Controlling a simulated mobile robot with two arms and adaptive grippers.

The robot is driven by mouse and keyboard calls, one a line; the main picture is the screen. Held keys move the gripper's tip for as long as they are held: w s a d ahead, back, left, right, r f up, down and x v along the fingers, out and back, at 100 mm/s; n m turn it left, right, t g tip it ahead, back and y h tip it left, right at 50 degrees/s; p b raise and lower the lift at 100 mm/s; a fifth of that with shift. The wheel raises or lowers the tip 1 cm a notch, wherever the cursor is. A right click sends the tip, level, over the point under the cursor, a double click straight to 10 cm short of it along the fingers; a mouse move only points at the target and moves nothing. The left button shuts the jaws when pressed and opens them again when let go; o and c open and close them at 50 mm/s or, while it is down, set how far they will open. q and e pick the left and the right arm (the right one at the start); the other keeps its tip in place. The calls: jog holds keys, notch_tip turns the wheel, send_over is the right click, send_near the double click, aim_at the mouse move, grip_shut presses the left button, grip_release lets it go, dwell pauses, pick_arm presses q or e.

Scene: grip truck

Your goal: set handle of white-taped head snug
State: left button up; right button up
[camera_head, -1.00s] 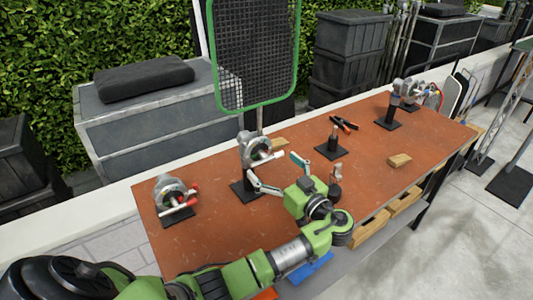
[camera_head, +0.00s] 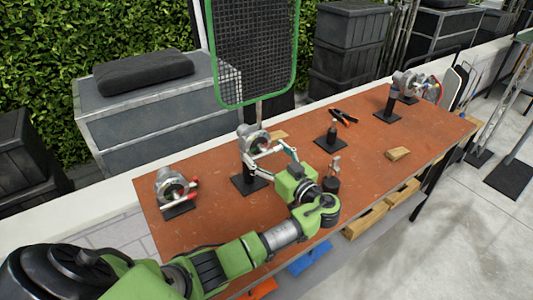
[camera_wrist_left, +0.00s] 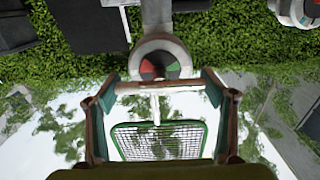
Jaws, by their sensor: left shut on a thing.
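A round grey grip head (camera_head: 252,138) stands on a black post and base near the middle of the table. In the left wrist view the head (camera_wrist_left: 158,62) shows a red and green disc. A pale bar handle (camera_wrist_left: 160,88) lies across the front of this head. My left gripper (camera_head: 266,154) is at the head, its fingers on either end of the handle and shut on it. In the left wrist view the fingers of the left gripper (camera_wrist_left: 160,84) flank the bar. White tape cannot be made out clearly. My right gripper is out of view.
Another head (camera_head: 172,186) with red-tipped handles stands at the left. A black post stand (camera_head: 331,138), a clamp (camera_head: 343,117), a wooden block (camera_head: 398,154) and a further head (camera_head: 391,102) are to the right. A green-framed net (camera_head: 250,60) rises behind. The table's front right is clear.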

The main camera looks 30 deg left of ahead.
pick_arm(q)
jog(key=shift+m+b, duration=0.45)
jog(key=shift+m, duration=0.55)
jog(key=m, duration=0.2)
jog(key=shift+m+b, duration=0.3)
jog(key=shift+m, duration=0.1)
jog(key=m, duration=0.4)
jog(key=shift+r, duration=0.15)
jog(key=m+p, duration=0.1)
jog(key=m, duration=0.4)
jog(key=shift+m+p, duration=1.1)
jog(key=shift+m, duration=1.2)
jog(key=o, duration=1.1)
